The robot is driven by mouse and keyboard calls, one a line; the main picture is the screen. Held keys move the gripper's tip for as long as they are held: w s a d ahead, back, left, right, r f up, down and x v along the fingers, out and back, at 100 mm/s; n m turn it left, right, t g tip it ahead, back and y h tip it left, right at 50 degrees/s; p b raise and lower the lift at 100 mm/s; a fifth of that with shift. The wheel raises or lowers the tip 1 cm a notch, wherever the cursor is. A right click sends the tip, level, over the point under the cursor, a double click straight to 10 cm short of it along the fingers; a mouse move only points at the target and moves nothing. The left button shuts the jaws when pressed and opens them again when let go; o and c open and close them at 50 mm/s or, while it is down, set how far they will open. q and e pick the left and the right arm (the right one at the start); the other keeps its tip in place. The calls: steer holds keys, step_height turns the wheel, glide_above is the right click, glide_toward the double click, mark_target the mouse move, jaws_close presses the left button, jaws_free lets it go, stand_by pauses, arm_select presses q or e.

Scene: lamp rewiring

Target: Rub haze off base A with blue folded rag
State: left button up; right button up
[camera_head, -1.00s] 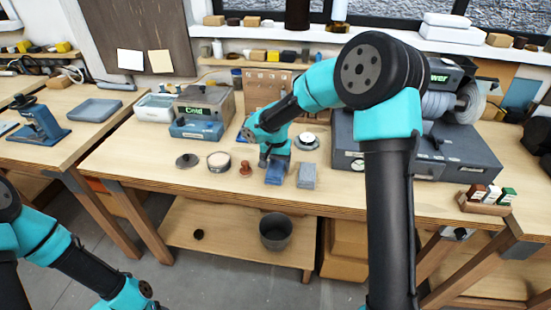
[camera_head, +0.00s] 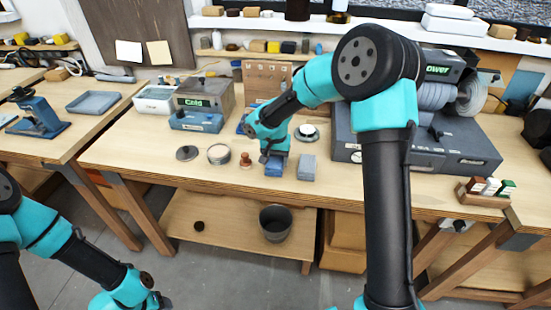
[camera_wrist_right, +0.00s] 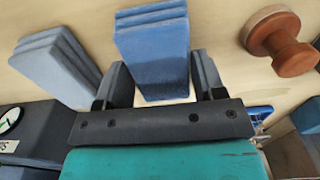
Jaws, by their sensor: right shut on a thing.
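The blue folded rag (camera_head: 274,170) is on the bench near its front edge, partly hidden by my right gripper (camera_head: 274,156). In the right wrist view the rag (camera_wrist_right: 152,50) sits between the two fingers of that gripper (camera_wrist_right: 160,83), which is shut on it. A round white-topped piece (camera_head: 307,131) on a dark base stands behind the rag; I see no label A on it and cannot tell whether it is base A. My left gripper (camera_head: 152,300) is low at the bottom left, away from the bench; its fingers are unclear.
A grey folded cloth (camera_head: 307,167) lies right beside the rag. A reddish wooden knob (camera_head: 245,160), a round tin (camera_head: 219,154) and a dark lid (camera_head: 187,153) stand to the left. A large grey machine (camera_head: 450,145) fills the right. The front strip of bench is clear.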

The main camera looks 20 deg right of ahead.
steer(key=shift+r, duration=2.5)
steer(key=shift+d, duration=0.1)
